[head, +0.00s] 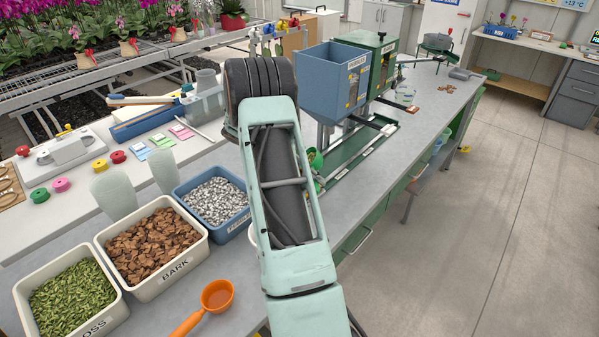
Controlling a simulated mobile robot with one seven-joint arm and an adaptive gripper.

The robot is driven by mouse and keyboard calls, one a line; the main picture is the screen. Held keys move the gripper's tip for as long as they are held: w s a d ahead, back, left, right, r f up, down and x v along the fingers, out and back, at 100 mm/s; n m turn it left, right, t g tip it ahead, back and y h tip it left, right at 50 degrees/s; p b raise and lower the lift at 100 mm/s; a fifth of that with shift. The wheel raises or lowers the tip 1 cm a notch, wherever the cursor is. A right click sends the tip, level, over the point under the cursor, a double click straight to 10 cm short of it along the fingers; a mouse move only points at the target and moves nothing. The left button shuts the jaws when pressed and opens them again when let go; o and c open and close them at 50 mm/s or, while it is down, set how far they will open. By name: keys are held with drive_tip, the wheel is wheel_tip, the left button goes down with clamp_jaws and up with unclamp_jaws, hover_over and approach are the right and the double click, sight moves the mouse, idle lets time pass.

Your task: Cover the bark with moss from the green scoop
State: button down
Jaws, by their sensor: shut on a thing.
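My arm rises through the middle of the head view and hides what lies behind it. My gripper does not show. A small green rounded piece (315,159) peeks out at the arm's right edge, by the green base of the hoppers; I cannot tell if it is the green scoop. A white bin marked BARK (176,268) holds brown bark chips (150,243). Left of it, a white bin whose label ends in OSS (97,326) holds green moss (70,299). No pot with bark in it can be made out.
An orange scoop (217,296) lies before the bark bin. A blue bin (238,226) of grey-white grains stands close left of my arm. Blue (325,77) and green (384,57) hoppers stand behind, to the right. The bench's right front is mostly clear.

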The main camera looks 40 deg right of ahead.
drive_tip(key=shift+w+a, duration=0.1)
idle(0.3)
drive_tip(key=shift+w+a+r+g+h, duration=0.15)
drive_tip(key=shift+w+r+g+h, duration=0.05)
drive_tip(key=shift+g+h, duration=0.35)
drive_tip(key=shift+s+t+y, duration=0.15)
drive_tip(key=shift+t+y, duration=0.1)
drive_tip(key=shift+t, duration=0.2)
drive_tip(key=shift+s+d+f+t+y, duration=0.1)
drive_tip(key=shift+s+d+t+y, duration=0.15)
drive_tip(key=shift+t+y, duration=0.45)
drive_tip(key=shift+d+f+t+y, duration=0.15)
drive_tip(key=shift+t+y, duration=0.15)
drive_tip(key=shift+y, duration=0.2)
drive_tip(key=shift+w+f, duration=0.1)
